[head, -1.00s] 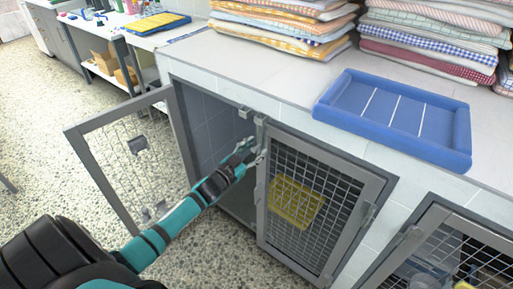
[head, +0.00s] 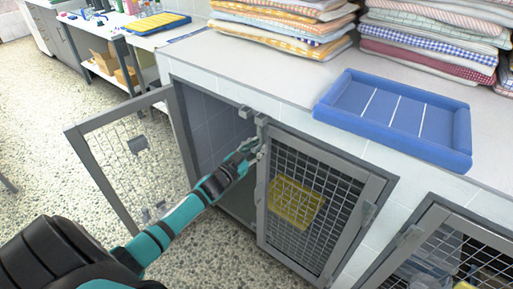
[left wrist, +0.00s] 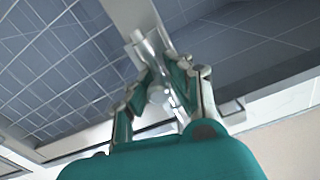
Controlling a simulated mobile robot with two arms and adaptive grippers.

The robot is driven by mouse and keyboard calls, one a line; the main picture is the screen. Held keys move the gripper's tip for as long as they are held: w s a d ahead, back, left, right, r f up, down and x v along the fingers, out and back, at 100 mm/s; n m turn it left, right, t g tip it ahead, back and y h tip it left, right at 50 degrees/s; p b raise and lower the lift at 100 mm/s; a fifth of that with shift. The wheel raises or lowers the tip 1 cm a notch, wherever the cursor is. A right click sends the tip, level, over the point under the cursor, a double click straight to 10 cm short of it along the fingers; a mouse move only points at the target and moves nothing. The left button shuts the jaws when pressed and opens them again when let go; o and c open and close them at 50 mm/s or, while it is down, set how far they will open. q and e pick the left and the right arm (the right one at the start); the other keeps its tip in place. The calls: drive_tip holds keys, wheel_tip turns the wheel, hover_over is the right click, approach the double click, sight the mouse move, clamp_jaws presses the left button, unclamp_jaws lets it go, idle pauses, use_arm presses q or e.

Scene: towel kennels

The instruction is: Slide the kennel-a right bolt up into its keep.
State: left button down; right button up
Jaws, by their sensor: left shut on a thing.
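The kennel's right mesh door (head: 310,195) is closed under the counter, and its left door (head: 120,160) stands wide open. My left gripper (head: 254,148) is at the upper inner edge of the right door, shut on the right bolt. In the left wrist view my fingers (left wrist: 160,75) close around the bolt's metal knob (left wrist: 157,94). The bolt's rod is mostly hidden by the fingers, and I cannot tell how far up it sits. A metal fitting, seemingly the keep (head: 261,119), is on the frame just above the gripper. My right gripper is not in view.
A blue tray (head: 462,150) and stacked towels (head: 285,25) lie on the counter (head: 240,62) above. A yellow thing (head: 295,202) is behind the closed door. Another kennel door (head: 400,250) is at the lower right. The speckled floor at left is mostly clear.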

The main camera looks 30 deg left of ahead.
sight(260, 136)
use_arm(q)
drive_tip(key=shift+d, duration=0.1)
wheel_tip(260, 136, up, 4)
drive_tip(key=p, duration=0.3)
drive_tip(key=shift+p, duration=0.35)
drive_tip(key=shift+w+f, duration=0.1)
drive_tip(key=shift+f, duration=0.05)
drive_tip(key=c, duration=1.4)
unclamp_jaws()
drive_tip(key=shift+o, duration=1)
